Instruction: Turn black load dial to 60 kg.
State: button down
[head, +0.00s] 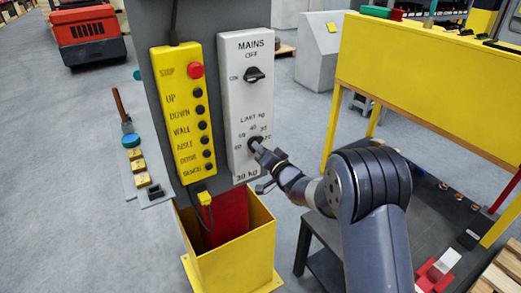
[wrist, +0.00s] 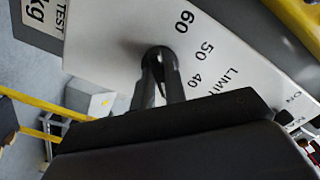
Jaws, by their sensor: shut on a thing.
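The black load dial (head: 253,141) sits low on the white panel (head: 241,100), under the "LIMIT kg" label. Numbers ring it, with 60 at its left and 50 and 40 above. My gripper (head: 261,149) reaches it from the lower right and is shut on it. In the wrist view the two fingers (wrist: 158,76) close around the dial (wrist: 157,53), beside the printed 60, 50 and 40. The fingers hide most of the dial, so I cannot tell where its pointer stands. The panel's bottom reads "30 kg".
A black MAINS switch (head: 254,75) is higher on the same panel. A yellow button box (head: 184,110) with a red stop button (head: 196,70) is just left. A yellow bin (head: 235,262) stands below. A yellow-sided bench (head: 430,75) is at the right.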

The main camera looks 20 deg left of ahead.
jog(key=shift+f+n+b, duration=0.15)
jog(key=shift+n+b, duration=0.25)
jog(key=shift+b, duration=0.3)
jog(key=shift+n+b, duration=10.15)
jog(key=shift+n, duration=2.95)
jog(key=c, duration=1.4)
grip_release()
jog(key=shift+c, duration=0.2)
